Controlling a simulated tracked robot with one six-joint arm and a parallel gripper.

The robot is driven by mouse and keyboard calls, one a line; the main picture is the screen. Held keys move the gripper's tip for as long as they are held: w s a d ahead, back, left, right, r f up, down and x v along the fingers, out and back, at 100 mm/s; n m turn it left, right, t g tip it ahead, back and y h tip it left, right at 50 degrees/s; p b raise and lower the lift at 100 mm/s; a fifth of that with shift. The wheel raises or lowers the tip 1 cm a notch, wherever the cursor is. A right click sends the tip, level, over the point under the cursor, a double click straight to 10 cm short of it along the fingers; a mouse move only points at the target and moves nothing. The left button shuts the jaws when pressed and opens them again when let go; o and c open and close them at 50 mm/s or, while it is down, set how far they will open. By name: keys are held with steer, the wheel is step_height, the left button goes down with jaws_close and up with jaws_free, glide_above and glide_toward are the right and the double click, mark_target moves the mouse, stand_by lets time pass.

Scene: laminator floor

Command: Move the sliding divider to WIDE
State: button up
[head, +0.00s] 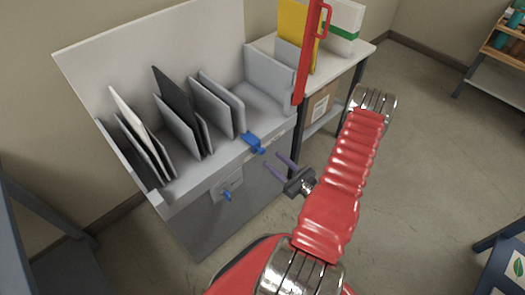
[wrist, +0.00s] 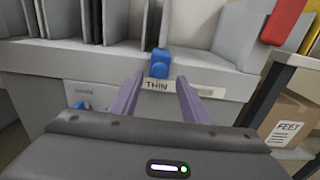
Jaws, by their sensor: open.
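The sliding divider's blue tab (head: 255,142) sits on the front rail of the grey slotted bin (head: 190,192). In the wrist view the blue tab (wrist: 160,63) stands just above a label strip (wrist: 157,85) that reads THIN; the strip runs on to the right, where its lettering is hidden behind a finger. No WIDE mark is legible. My gripper (head: 272,159) is open and empty, in front of the rail and close to the tab, apart from it in the head view. In the wrist view its two purple fingers (wrist: 160,80) point at the rail, with the tab centred beyond their tips.
A small blue knob (head: 227,195) on a plate is lower on the bin's front. Dark and grey panels (head: 180,115) stand in the slots. A red bar with a handle (head: 310,50) rises at the bin's right end. A side table (head: 353,57) with a carton stands beyond.

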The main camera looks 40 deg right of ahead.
mark_target(263, 152)
steer(key=shift+w+a, duration=0.1)
steer(key=shift+w, duration=3.9)
steer(key=shift+c, duration=0.4)
jaws_close()
